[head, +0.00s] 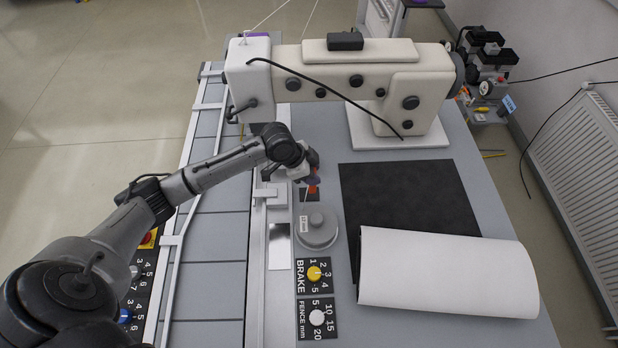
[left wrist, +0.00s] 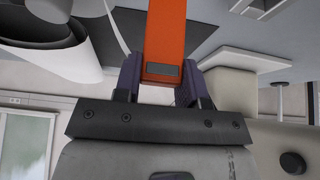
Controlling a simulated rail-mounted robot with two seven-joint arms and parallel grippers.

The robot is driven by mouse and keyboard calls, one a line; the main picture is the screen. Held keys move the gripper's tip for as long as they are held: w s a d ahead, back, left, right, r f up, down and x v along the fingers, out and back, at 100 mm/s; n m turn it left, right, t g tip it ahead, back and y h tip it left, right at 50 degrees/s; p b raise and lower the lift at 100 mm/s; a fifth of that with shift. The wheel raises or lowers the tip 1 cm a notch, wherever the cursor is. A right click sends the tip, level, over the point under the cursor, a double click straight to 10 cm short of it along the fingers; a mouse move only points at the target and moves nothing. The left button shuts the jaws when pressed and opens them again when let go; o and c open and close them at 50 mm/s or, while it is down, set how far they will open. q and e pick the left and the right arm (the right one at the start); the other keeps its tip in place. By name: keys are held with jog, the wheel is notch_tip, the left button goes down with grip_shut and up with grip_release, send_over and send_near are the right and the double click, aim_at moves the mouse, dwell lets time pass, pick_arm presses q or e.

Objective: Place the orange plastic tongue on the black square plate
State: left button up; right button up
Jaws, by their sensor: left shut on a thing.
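The orange plastic tongue (left wrist: 165,32) shows large in the left wrist view, a flat strip with a dark rectangle at its near end. My left gripper (left wrist: 159,80) is shut on that end, one finger on each side. In the head view my left gripper (head: 312,176) is over the table near the sewing machine's base. A small dark square, seemingly the black square plate (head: 303,195), lies beneath and is partly hidden. I cannot tell whether the tongue touches it. My right gripper is not in view.
A large white sewing machine (head: 345,75) stands behind the gripper. A round grey weight (head: 316,228) is just in front. BRAKE (head: 314,274) and FENCE (head: 317,318) dials lie nearer. A black sheet (head: 400,190) and white roll (head: 445,272) cover the right.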

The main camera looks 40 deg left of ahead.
pick_arm(q)
jog(key=shift+a+f, duration=0.4)
jog(key=shift+a, duration=0.15)
jog(key=shift+f, duration=1.95)
jog(key=shift+f, duration=0.15)
jog(key=o, duration=1.2)
jog(key=shift+c, duration=0.2)
